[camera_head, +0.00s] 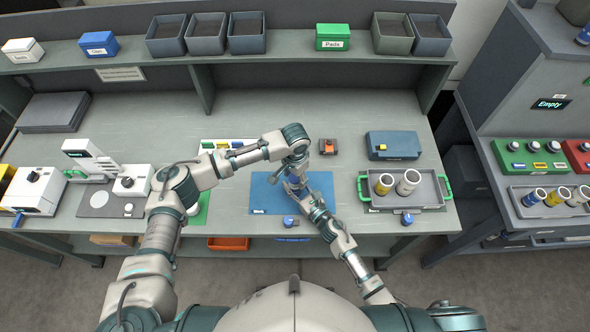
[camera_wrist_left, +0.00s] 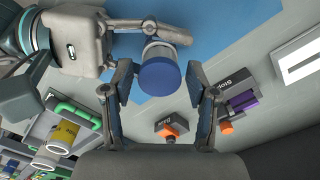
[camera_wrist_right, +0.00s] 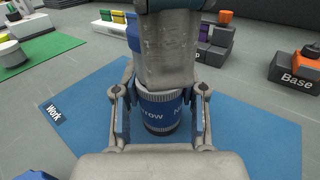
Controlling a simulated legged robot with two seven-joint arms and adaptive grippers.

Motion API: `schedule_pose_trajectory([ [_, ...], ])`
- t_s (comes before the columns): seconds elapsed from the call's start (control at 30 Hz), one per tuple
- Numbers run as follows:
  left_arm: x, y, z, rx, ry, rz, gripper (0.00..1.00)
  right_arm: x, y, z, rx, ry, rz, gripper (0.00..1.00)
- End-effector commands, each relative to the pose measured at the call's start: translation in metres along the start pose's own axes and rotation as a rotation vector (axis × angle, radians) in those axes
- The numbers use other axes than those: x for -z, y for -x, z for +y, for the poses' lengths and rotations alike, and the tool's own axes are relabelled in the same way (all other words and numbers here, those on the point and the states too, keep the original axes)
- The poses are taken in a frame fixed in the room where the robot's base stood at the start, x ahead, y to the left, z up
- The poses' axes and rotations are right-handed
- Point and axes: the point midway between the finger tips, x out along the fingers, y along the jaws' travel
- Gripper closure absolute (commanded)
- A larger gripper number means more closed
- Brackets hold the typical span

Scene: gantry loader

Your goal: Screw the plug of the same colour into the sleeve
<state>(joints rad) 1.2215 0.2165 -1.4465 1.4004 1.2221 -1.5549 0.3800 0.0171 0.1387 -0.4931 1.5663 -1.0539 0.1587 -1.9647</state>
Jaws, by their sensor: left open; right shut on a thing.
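A sleeve with a blue band marked "Narrow" (camera_wrist_right: 160,110) stands upright over the blue work mat (camera_head: 262,195). My right gripper (camera_wrist_right: 160,100) is shut around it. In the left wrist view a round blue end, seemingly a blue plug (camera_wrist_left: 160,78), shows on the sleeve; how deep it sits cannot be told. My left gripper (camera_wrist_left: 162,115) is open just above the sleeve, its fingers on either side of the blue end and apart from it. A loose blue plug-like piece (camera_head: 290,221) lies at the mat's near edge.
A tray (camera_head: 378,203) with green handles holds a yellow sleeve (camera_head: 384,184) and a white-grey sleeve (camera_head: 407,182). Another blue piece (camera_head: 407,218) lies before it. An orange-topped base block (camera_head: 327,146) and a blue case (camera_head: 392,145) stand behind. White machines (camera_head: 36,190) fill the left.

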Motion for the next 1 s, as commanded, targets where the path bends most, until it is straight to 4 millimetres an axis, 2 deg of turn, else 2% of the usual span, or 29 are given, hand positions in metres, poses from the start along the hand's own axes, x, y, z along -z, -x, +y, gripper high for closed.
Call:
schedule_pose_trajectory([
  [0.17,-0.0001,-0.0131,0.0001,0.0,-0.001,0.0,0.42,0.0006,0.0002,0.0002,0.0,-0.001,0.001,1.0],
  [0.47,0.0,-0.0149,0.0,0.0,-0.001,0.0,0.42,0.0006,0.0002,0.0002,0.0,-0.001,0.001,1.0],
  [0.57,0.0,-0.0148,-0.0001,0.001,-0.001,0.0,0.64,0.0006,0.0002,0.0001,0.0,-0.001,0.001,1.0],
  [0.7,0.0,-0.0148,-0.0002,0.001,-0.001,0.0,0.99,0.0006,0.0002,0.0001,0.0,-0.001,0.001,1.0],
  [0.83,-0.0001,-0.0149,-0.0003,0.001,-0.036,0.0,1.0,0.0006,0.0002,0.0001,0.0,-0.001,0.001,1.0],
  [1.0,-0.0002,-0.015,-0.0007,0.002,-0.243,0.0,1.0,0.0006,0.0002,0.0001,0.0,-0.001,0.001,1.0],
])
